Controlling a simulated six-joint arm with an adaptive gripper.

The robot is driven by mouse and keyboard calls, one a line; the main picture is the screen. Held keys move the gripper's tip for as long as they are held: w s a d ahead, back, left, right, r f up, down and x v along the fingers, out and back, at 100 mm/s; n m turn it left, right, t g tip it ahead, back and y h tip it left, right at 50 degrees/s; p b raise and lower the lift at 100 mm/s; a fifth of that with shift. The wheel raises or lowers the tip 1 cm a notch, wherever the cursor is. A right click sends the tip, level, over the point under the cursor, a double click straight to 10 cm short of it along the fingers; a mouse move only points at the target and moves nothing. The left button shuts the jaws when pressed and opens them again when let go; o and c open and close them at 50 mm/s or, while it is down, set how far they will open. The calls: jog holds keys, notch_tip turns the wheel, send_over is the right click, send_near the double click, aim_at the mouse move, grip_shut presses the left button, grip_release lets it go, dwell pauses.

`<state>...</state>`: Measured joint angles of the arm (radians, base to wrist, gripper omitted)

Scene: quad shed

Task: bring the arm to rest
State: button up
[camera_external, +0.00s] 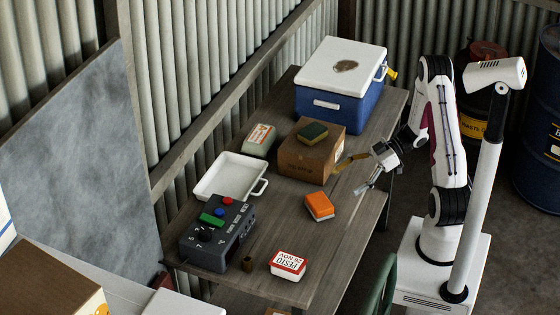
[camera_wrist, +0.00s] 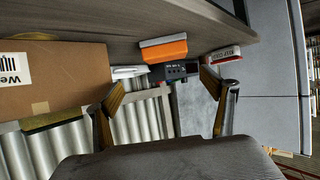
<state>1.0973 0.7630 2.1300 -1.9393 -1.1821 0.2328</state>
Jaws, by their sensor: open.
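My gripper (camera_external: 357,174) is at the right edge of the wooden table in the external view, in the air beside the cardboard box. Its two yellow-padded fingers are spread apart with nothing between them. In the wrist view my gripper (camera_wrist: 163,98) also shows open and empty. An orange-and-white sponge-like block (camera_external: 319,206) lies on the table in front of the gripper, apart from it. The same block shows in the wrist view (camera_wrist: 164,48). My arm stands on a white base to the right of the table.
The cardboard box (camera_external: 306,161) bears a dark green and yellow sponge (camera_external: 313,131). A blue cooler (camera_external: 332,111) stands behind. A white tray (camera_external: 225,177), a grey control box (camera_external: 207,250) and a red-and-white container (camera_external: 287,266) occupy the table.

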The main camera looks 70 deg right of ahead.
jog(key=w+d+r+m+t+h, duration=0.1)
jog(key=w+d+r+h, duration=0.25)
jog(key=w+r, duration=0.25)
jog(key=w+d+r+m+h, duration=0.1)
jog(key=w+d+r+h, duration=0.1)
jog(key=w+r+h, duration=0.25)
jog(key=s+a+r+m+h, duration=0.1)
jog(key=a+r+m+h, duration=0.1)
jog(key=r, duration=0.4)
jog(key=a+r+m+h, duration=0.1)
jog(key=r+h, duration=0.2)
jog(key=r, duration=0.3)
jog(key=s+a+r+m+g+y, duration=0.1)
jog(key=s+a+m+g+y, duration=0.2)
jog(key=s+a, duration=2.1)
jog(key=shift+m+g+y, duration=0.4)
jog(key=shift+g+y, duration=0.4)
jog(key=shift+g, duration=0.1)
